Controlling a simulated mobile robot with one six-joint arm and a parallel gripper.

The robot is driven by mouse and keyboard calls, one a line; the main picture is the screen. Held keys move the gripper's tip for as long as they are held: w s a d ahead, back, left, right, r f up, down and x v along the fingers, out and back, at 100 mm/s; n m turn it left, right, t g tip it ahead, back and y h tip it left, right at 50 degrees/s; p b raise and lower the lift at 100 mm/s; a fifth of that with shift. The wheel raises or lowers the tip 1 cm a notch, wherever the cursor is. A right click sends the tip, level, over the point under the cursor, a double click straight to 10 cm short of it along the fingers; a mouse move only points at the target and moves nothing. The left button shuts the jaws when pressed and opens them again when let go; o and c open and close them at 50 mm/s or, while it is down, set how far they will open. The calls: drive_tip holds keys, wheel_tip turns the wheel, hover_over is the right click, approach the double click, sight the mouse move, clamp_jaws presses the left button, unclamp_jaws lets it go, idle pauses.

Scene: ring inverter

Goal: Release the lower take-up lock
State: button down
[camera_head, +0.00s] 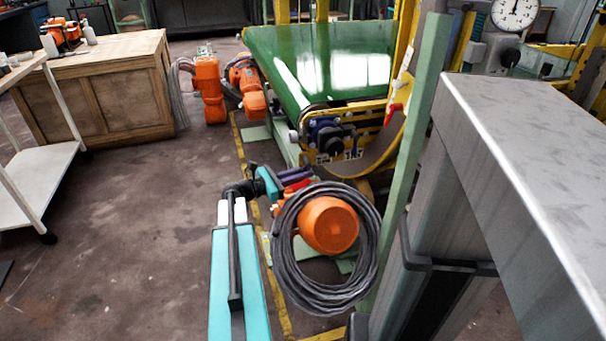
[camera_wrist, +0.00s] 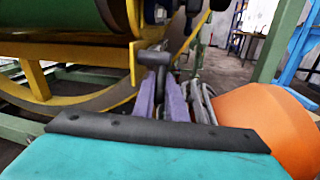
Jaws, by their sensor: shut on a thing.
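My gripper (camera_head: 297,178) is low beside the green-belted machine, just above a coil of grey cable in the head view. In the wrist view its purple fingers (camera_wrist: 168,98) are closed around a dark grey T-shaped handle (camera_wrist: 153,57), whose crossbar stands beyond the fingertips. This handle appears to be the lower take-up lock, though its label and mounting are hidden. A yellow curved frame part (camera_wrist: 133,65) is close to the left of the handle. The handle cannot be made out in the head view.
The green belt (camera_head: 320,65) runs away behind the gripper. An orange motor (camera_head: 328,224) and the coiled cable (camera_head: 288,272) sit right below it. A green post (camera_head: 408,170) stands to the right. A red handle (camera_head: 393,108) is higher up.

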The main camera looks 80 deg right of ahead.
drive_tip(key=shift+w+a+r+t+y+p, duration=0.15)
drive_tip(key=shift+r+t+y+p, duration=0.2)
drive_tip(key=shift+p, duration=1.1)
drive_tip(key=p, duration=0.2)
drive_tip(key=t+y+p, duration=0.1)
drive_tip(key=shift+w+a+r+t+p, duration=0.15)
drive_tip(key=shift+r+t+p, duration=0.1)
drive_tip(key=shift+p, duration=0.15)
drive_tip(key=t+y+p, duration=0.1)
drive_tip(key=t+p, duration=0.1)
drive_tip(key=p, duration=0.4)
drive_tip(key=w+r+m+t+y+p, duration=0.1)
drive_tip(key=t+p, duration=0.1)
drive_tip(key=p, duration=0.4)
drive_tip(key=shift+a+r+t+y, duration=0.1)
drive_tip(key=shift+a+t+y, duration=0.05)
drive_tip(key=shift+t+y, duration=0.15)
drive_tip(key=shift+p, duration=0.65)
drive_tip(key=c, duration=2.1)
unclamp_jaws()
drive_tip(key=shift+w, duration=0.1)
